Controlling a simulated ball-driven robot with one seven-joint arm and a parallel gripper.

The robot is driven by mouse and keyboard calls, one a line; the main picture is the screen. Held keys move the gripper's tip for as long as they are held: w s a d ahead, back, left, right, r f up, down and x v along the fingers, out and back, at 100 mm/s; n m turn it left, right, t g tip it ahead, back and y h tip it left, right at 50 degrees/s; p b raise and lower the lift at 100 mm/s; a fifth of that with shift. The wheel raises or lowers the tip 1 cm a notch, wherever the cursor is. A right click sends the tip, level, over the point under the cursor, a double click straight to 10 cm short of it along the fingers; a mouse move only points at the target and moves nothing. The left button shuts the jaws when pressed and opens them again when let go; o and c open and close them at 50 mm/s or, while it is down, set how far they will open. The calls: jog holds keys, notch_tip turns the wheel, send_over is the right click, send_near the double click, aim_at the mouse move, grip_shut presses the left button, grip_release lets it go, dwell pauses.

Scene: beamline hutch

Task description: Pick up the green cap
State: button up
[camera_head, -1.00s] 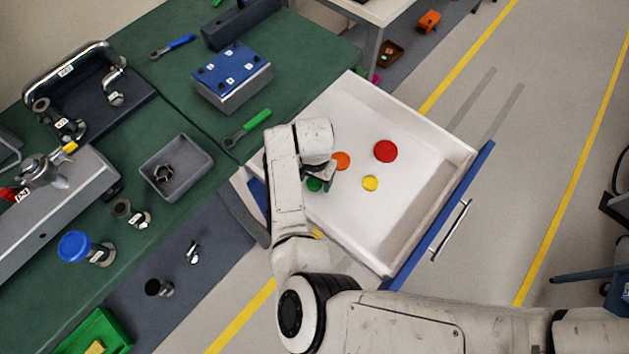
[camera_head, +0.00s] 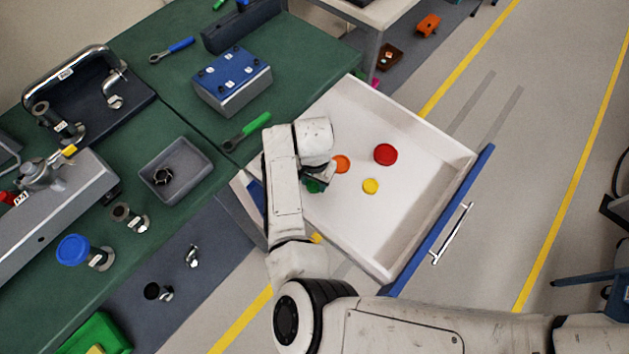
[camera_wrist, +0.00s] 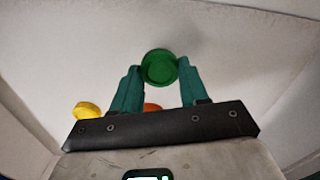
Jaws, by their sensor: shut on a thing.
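The green cap (camera_wrist: 159,67) is round and sits between the two teal fingertips of my gripper (camera_wrist: 157,82) in the wrist view. The fingers touch it on both sides, so my gripper is shut on it. In the head view the green cap (camera_head: 314,186) is partly hidden under my gripper (camera_head: 318,180), at the left part of the open white drawer (camera_head: 415,215). The frames do not clearly show whether the cap is clear of the drawer floor.
An orange cap (camera_head: 341,163), a red cap (camera_head: 385,154) and a yellow cap (camera_head: 370,186) lie in the drawer. The drawer walls rise around them. A green bench (camera_head: 310,60) holds a grey bin (camera_head: 203,163) and a green-handled tool (camera_head: 247,131) left of the drawer.

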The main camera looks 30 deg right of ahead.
notch_tip(320, 180, up, 3)
jog(key=shift+s+a+f+b, duration=0.1)
jog(key=shift+f+b, duration=0.1)
jog(key=shift+b, duration=0.1)
jog(key=s+a+r, duration=0.2)
jog(key=s+r, duration=0.7)
jog(key=s, duration=0.4)
jog(key=shift+s+a+r+b, duration=0.25)
jog(key=shift+a+b, duration=0.1)
jog(key=shift+b, duration=0.05)
